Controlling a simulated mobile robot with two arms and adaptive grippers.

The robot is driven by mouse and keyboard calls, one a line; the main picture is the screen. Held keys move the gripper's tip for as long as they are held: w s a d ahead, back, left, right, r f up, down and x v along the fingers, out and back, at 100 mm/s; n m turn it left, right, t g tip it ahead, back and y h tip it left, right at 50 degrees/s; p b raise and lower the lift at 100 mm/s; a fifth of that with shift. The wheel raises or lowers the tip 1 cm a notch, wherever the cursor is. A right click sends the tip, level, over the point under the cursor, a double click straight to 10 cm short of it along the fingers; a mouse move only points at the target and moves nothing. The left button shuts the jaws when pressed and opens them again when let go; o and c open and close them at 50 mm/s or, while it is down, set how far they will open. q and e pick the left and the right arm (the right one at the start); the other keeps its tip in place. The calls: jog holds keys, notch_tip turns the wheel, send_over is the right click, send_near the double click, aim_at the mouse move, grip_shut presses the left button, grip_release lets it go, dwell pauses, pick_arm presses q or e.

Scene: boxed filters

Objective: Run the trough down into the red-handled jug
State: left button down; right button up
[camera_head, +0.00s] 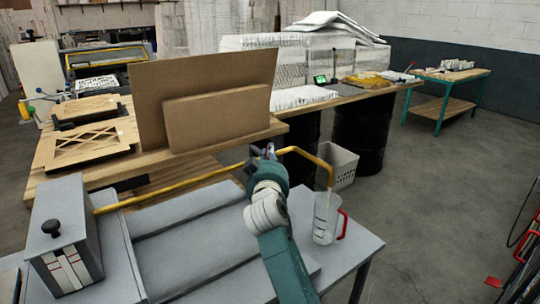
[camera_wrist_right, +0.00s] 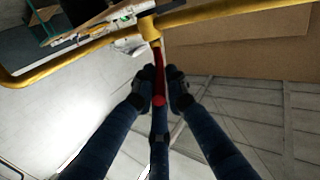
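The clear jug with the red handle (camera_head: 325,218) stands upright near the right end of the grey bench, handle to the right. A yellow pipe (camera_head: 165,188) runs from a grey box with a black knob (camera_head: 66,225) and bends down over the jug. A thin pale streak, apparently liquid, hangs from the spout towards the jug's mouth. The long grey trough (camera_head: 190,238) lies beneath the pipe; its inside is not clear. My right gripper (camera_head: 264,156) is at the pipe's valve. In the right wrist view its fingers close around the red lever (camera_wrist_right: 158,65). My left gripper is out of view.
A wooden table (camera_head: 285,128) behind holds brown board panels (camera_head: 205,100) and filter frames (camera_head: 85,142). A white perforated bin (camera_head: 340,165) stands on the floor behind the jug. Open floor lies to the right, with red-handled equipment (camera_head: 528,238) at the edge.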

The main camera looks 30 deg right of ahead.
jog(key=shift+o, duration=1.1)
jog(key=shift+w, duration=0.1)
jog(key=shift+s+a, duration=0.15)
jog(key=shift+s, duration=0.05)
jog(key=v, duration=1.1)
jog(key=shift+s+a, duration=0.25)
